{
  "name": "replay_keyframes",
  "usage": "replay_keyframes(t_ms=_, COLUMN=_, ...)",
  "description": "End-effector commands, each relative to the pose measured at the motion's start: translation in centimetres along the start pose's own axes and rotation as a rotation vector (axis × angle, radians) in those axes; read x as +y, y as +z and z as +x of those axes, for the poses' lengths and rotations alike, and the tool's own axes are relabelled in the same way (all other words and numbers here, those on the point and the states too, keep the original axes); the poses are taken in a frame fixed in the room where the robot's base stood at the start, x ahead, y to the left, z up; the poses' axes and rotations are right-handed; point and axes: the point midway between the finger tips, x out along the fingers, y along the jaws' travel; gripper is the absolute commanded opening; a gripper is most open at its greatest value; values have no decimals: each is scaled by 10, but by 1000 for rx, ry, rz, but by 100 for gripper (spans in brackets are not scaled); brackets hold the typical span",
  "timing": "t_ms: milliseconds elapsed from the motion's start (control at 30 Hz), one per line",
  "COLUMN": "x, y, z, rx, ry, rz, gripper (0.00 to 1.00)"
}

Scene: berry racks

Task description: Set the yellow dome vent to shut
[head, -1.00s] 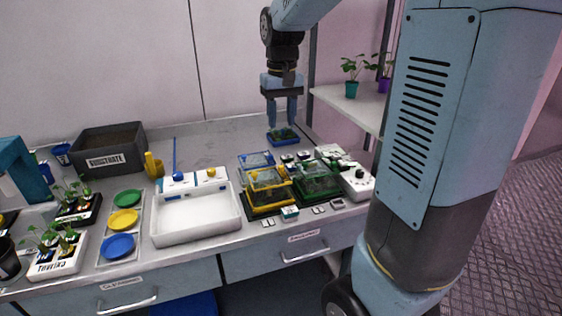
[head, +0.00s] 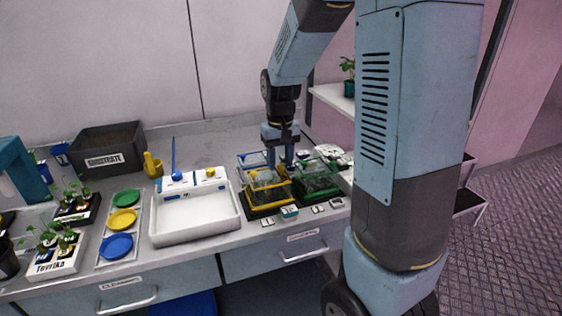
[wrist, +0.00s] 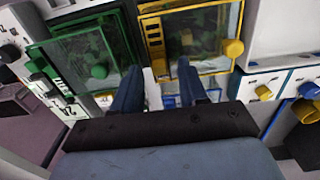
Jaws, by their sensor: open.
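The yellow dome (head: 268,198) is a clear box with a yellow frame, standing at the front of the dome group on the bench. In the wrist view its yellow frame (wrist: 196,7) is at upper centre. A yellow knob (wrist: 233,47) is at its right corner, and a yellow slotted strip (wrist: 154,32) runs along its left side. Whether that strip is the vent, and its setting, I cannot tell. My gripper (wrist: 158,72) is open and empty, with its fingers just short of the yellow dome's near edge in the wrist view. In the head view my gripper (head: 279,163) is above and behind the dome.
A green dome (wrist: 85,60) stands close beside the yellow one. A blue dome (wrist: 185,97) lies partly hidden under my gripper. A white unit with knobs (wrist: 275,90) is at the right of the wrist view. A white tray (head: 160,237) stands left of the domes.

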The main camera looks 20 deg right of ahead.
Motion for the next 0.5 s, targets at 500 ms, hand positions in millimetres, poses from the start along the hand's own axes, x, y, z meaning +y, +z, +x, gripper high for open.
replay_keyframes(t_ms=500, x=0, y=0, z=8, rx=0, ry=0, rz=0, gripper=35)
